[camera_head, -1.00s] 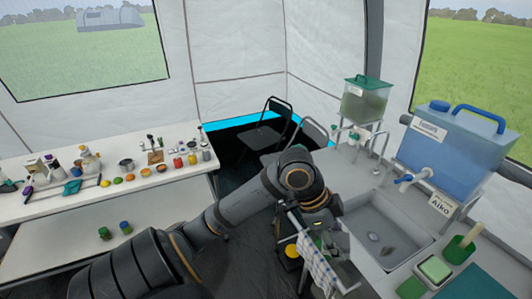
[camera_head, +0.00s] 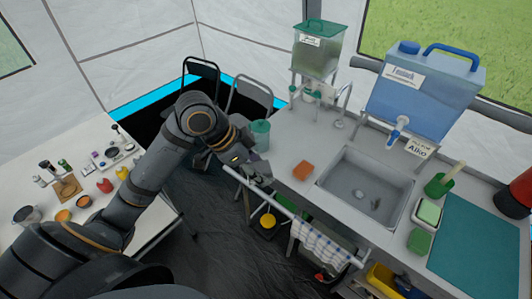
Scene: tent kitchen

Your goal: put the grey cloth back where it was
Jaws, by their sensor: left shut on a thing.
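My left gripper (camera_head: 258,174) is shut at the front edge of the counter, close to the left end of the white rail (camera_head: 283,208). It appears shut on the grey cloth, but the cloth is hard to tell from the grey fingers, and its outline is not clear. A blue and white checked cloth (camera_head: 322,245) hangs over the right part of the rail, apart from the gripper. My right gripper is not in view.
The counter holds an orange sponge (camera_head: 302,171), a sink (camera_head: 365,190), a blue water container (camera_head: 425,95), a green-lidded tank (camera_head: 317,50) and a teal canister (camera_head: 261,135). A side table (camera_head: 40,240) with small items stands left. Folding chairs (camera_head: 201,78) stand behind my arm.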

